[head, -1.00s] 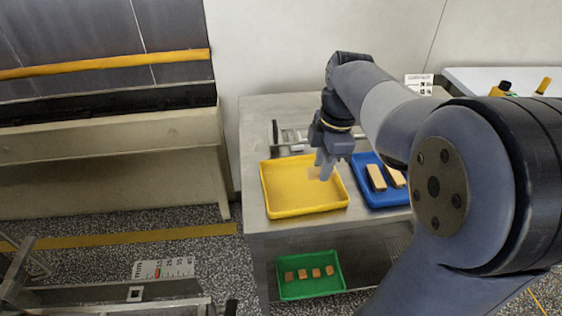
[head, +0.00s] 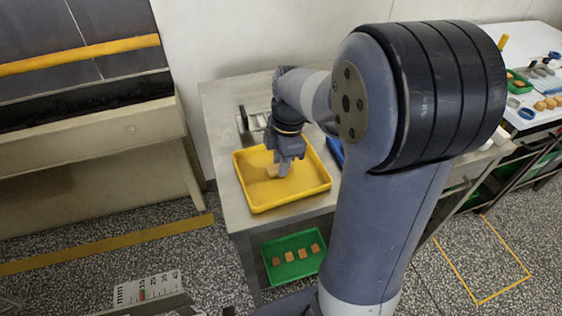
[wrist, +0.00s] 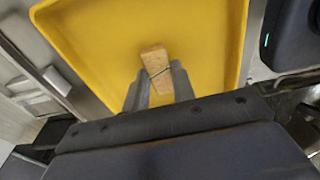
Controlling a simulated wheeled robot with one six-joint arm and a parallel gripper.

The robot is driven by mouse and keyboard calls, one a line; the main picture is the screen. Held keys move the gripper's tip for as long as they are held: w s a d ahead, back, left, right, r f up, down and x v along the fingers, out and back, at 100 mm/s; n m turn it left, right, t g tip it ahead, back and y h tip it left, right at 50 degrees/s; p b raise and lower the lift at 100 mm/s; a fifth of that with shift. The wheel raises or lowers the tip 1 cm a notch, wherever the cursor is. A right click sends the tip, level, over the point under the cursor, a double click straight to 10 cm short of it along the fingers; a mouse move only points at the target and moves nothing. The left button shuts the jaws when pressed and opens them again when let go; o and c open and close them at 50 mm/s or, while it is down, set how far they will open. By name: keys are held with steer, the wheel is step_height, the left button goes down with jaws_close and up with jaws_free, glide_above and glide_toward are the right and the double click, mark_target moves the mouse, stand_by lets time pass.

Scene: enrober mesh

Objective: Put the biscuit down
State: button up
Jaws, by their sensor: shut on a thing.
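The biscuit (wrist: 155,66) is a tan rectangular block with a thin dark line across it, seen in the wrist view between my fingertips. My gripper (wrist: 157,82) is shut on it. In the head view my gripper (head: 283,172) points down inside the outline of the yellow tray (head: 262,206), and the biscuit (head: 272,171) shows beside the fingers. The yellow tray is otherwise empty and its floor fills most of the wrist view. I cannot tell whether the biscuit touches the tray floor.
A green tray (head: 283,278) with several small biscuits sits on the shelf below. A blue tray (head: 336,150) is mostly hidden behind my arm. A metal fixture (head: 248,122) stands behind the yellow tray. A white-topped table with more items stands at right.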

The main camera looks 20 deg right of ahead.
steer(key=shift+f, duration=0.25)
steer(key=shift+f, duration=0.15)
steer(key=o, duration=0.8)
steer(key=shift+c, duration=0.2)
step_height(320, 180, up, 12)
steer(key=d+p, duration=0.1)
steer(key=shift+d+r, duration=0.2)
